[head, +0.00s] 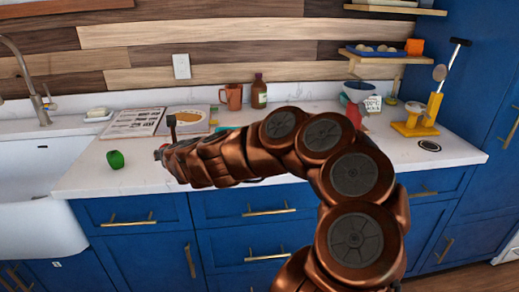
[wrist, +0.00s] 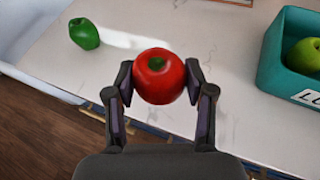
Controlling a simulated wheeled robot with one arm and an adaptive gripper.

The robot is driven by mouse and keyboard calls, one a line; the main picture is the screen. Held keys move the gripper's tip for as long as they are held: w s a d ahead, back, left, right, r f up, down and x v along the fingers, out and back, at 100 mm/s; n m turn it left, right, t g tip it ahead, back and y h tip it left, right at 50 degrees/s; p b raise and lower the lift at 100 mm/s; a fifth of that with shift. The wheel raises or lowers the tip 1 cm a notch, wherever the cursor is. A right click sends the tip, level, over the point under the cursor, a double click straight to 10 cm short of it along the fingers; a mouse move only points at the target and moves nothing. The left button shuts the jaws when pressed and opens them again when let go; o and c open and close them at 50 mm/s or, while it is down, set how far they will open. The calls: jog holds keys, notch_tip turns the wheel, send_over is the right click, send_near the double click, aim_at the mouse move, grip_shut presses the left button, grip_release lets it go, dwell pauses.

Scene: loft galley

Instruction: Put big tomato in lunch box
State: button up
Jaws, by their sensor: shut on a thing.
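A big red tomato (wrist: 158,70) with a green stem top is held between the two fingers of my gripper (wrist: 159,84) in the wrist view. The fingers are shut on its left and right sides. The teal lunch box (wrist: 268,72) is to the right of the tomato in the wrist view, apart from it, open at the top with a green apple (wrist: 304,56) inside and a partly visible white label. In the head view my arm hides most of the lunch box area, and only a little red shows at the gripper end.
A green bell pepper (head: 115,159) lies on the white counter (head: 95,182) near the sink (head: 35,185). An open book (head: 136,122), a mug (head: 232,97) and a brown bottle (head: 259,92) are at the back. A yellow stand (head: 425,118) is at the right.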

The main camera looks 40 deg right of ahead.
jog(key=s+d+r+n, duration=0.1)
jog(key=s+d+r, duration=0.1)
jog(key=s+d, duration=0.35)
jog(key=s+d+r, duration=0.1)
jog(key=s+d, duration=0.1)
jog(key=d, duration=0.6)
jog(key=s+d+r+n+y, duration=0.1)
jog(key=s+d, duration=0.3)
jog(key=s, duration=0.2)
jog(key=s+d+r+y, duration=0.1)
jog(key=s+d, duration=0.3)
jog(key=s, duration=0.2)
jog(key=shift+w+d+f+p, duration=0.35)
jog(key=shift+w+d+f, duration=0.45)
jog(key=shift+w+d, duration=1)
jog(key=shift+w+d+f+p, duration=0.35)
jog(key=shift+w+d+f, duration=0.65)
jog(key=shift+w, duration=1.35)
jog(key=shift+w+d+f+p, duration=0.35)
jog(key=shift+w+d+f, duration=0.2)
jog(key=shift+w+d, duration=1.35)
jog(key=shift+w+a+f, duration=0.15)
jog(key=shift+f, duration=0.45)
jog(key=o, duration=1.2)
